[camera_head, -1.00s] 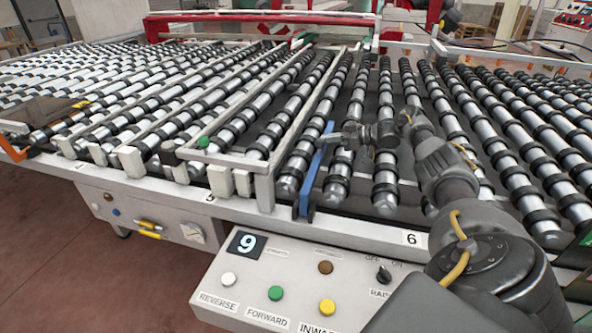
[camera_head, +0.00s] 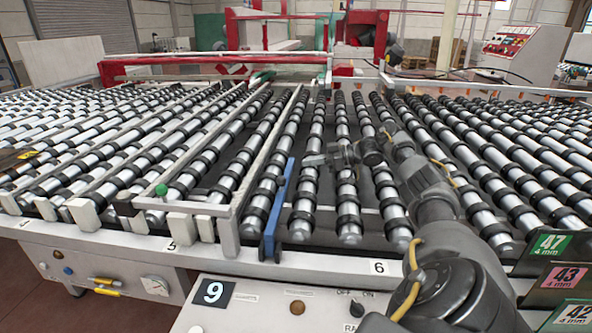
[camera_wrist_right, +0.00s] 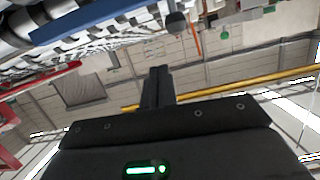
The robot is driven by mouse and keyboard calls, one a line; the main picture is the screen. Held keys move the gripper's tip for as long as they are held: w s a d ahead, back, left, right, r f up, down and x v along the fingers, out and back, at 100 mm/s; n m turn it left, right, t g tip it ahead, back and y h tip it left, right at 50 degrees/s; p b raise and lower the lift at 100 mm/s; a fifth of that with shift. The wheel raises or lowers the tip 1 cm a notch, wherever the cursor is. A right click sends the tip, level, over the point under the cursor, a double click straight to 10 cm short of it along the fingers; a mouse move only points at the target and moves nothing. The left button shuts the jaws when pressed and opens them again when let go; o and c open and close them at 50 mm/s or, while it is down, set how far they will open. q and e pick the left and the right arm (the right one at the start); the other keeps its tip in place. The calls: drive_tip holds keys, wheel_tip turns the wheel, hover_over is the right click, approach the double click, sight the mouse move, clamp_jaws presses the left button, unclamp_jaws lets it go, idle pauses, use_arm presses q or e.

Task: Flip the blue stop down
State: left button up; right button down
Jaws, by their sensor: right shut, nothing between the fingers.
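The blue stop (camera_head: 279,208) is a narrow blue bar at the front edge of the roller table, standing up at a slant among the rollers. My right gripper (camera_head: 311,160) is shut and empty, just right of the bar's upper end. In the right wrist view a blue bar (camera_wrist_right: 88,19) crosses the upper left, apart from the shut fingers (camera_wrist_right: 157,85). My left gripper is not in view.
Rollers with black rings (camera_head: 345,195) fill the table on both sides. A pale metal frame (camera_head: 228,228) stands left of the stop. Red machinery (camera_head: 200,65) stands behind.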

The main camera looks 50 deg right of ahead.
drive_tip(key=shift+b+v, duration=0.3)
drive_tip(key=shift+v, duration=1.05)
drive_tip(key=shift+a, duration=0.1)
